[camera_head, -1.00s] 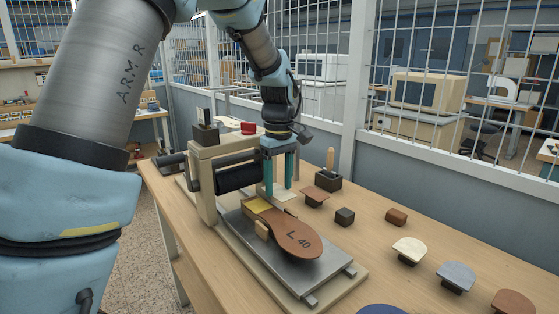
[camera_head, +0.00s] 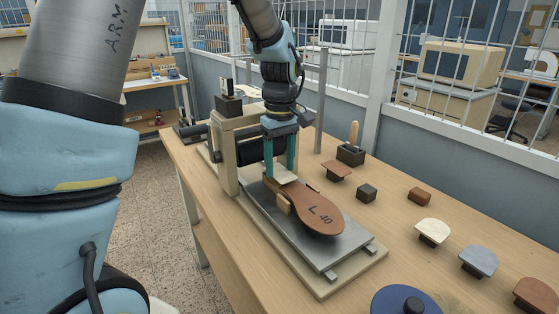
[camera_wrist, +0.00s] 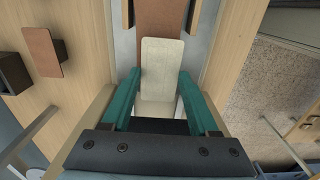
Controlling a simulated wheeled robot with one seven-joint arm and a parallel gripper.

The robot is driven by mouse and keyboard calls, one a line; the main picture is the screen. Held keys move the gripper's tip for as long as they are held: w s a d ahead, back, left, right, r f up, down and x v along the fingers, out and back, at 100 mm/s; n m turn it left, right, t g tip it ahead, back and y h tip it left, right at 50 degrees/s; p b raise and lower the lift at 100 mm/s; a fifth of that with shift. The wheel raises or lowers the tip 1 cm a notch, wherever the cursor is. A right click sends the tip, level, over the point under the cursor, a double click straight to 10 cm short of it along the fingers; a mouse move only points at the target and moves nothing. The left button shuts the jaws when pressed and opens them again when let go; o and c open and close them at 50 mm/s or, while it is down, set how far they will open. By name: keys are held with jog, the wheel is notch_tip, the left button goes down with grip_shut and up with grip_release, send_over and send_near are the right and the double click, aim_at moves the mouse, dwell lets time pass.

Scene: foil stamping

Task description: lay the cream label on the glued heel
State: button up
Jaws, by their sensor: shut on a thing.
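My gripper (camera_head: 279,172) is shut on the cream label (camera_wrist: 162,62), a thin rounded plate that reaches out beyond the teal fingers in the wrist view. It also shows between the fingertips in the head view (camera_head: 284,177). The label is over the heel end of the brown insole (camera_head: 318,214), which is marked "L 40". It covers the heel's glued patch, and no yellow shows now. I cannot tell whether the label touches the heel. The insole lies on a grey metal plate (camera_head: 330,250), with a wooden block (camera_head: 283,204) at its side.
The press frame with its black roller (camera_head: 248,150) stands close behind my gripper. To the right are a small brown stand (camera_head: 337,169), a dark block (camera_head: 367,192), a brush holder (camera_head: 351,155) and several capped stands, including a cream one (camera_head: 432,227). A blue disc (camera_head: 385,302) lies in front.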

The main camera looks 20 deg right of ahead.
jog(key=shift+f, duration=0.6)
jog(key=shift+f, duration=0.15)
dwell(1.2)
jog(key=o, duration=1.4)
jog(key=shift+c, duration=0.2)
notch_tip(320, 180, up, 11)
jog(key=b, duration=0.2)
jog(key=shift+s+f, duration=0.1)
